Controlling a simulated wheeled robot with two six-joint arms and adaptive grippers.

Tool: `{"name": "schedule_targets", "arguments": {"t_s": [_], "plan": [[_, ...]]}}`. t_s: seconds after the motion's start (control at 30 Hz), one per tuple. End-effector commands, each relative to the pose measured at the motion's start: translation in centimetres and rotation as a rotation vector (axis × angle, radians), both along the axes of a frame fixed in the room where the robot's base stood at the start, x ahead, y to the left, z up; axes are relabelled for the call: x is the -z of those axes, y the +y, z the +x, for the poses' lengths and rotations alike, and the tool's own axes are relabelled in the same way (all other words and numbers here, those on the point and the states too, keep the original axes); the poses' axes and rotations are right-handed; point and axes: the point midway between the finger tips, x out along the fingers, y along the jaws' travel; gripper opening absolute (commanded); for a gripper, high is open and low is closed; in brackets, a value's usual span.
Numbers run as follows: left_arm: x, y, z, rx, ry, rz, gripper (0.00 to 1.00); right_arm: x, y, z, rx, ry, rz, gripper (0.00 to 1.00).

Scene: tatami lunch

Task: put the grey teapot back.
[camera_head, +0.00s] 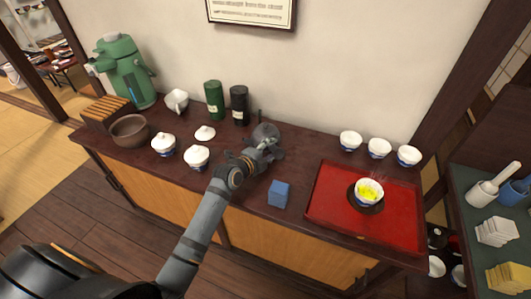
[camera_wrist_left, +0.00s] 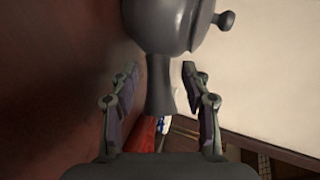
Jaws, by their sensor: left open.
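The grey teapot (camera_head: 264,133) stands on the dark wooden counter near the wall, partly hidden by my left gripper (camera_head: 266,152). In the left wrist view, the teapot's rounded body (camera_wrist_left: 165,22) fills the top middle and its knob shows at the upper right. Its grey handle (camera_wrist_left: 160,95) points toward my palm. My left gripper (camera_wrist_left: 159,78) is open, with one finger on each side of the handle and a visible gap on both sides. My right gripper is not in view.

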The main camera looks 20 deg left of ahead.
Motion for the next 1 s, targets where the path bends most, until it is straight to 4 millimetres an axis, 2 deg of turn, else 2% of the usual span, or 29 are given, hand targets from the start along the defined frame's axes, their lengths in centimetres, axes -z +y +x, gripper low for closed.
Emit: {"name": "schedule_targets", "arguments": {"t_s": [0.17, 0.4, 0.5, 0.67, 1.0], "plan": [[-1.1, 0.8, -3.0, 0.002, 0.002, 0.005, 0.47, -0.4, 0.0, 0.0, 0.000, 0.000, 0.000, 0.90], [-3.2, 2.1, -8.4, 0.004, 0.001, 0.008, 0.47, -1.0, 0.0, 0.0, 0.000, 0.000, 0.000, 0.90], [-3.7, 2.6, -9.8, 0.001, 0.002, 0.007, 0.47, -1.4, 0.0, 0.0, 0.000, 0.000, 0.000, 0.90], [-4.1, 2.7, -10.9, 0.002, -0.001, 0.001, 0.47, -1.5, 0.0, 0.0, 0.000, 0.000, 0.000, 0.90], [-4.1, 2.7, -11.0, 0.001, -0.001, -0.001, 0.47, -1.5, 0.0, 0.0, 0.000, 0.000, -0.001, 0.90]]}}
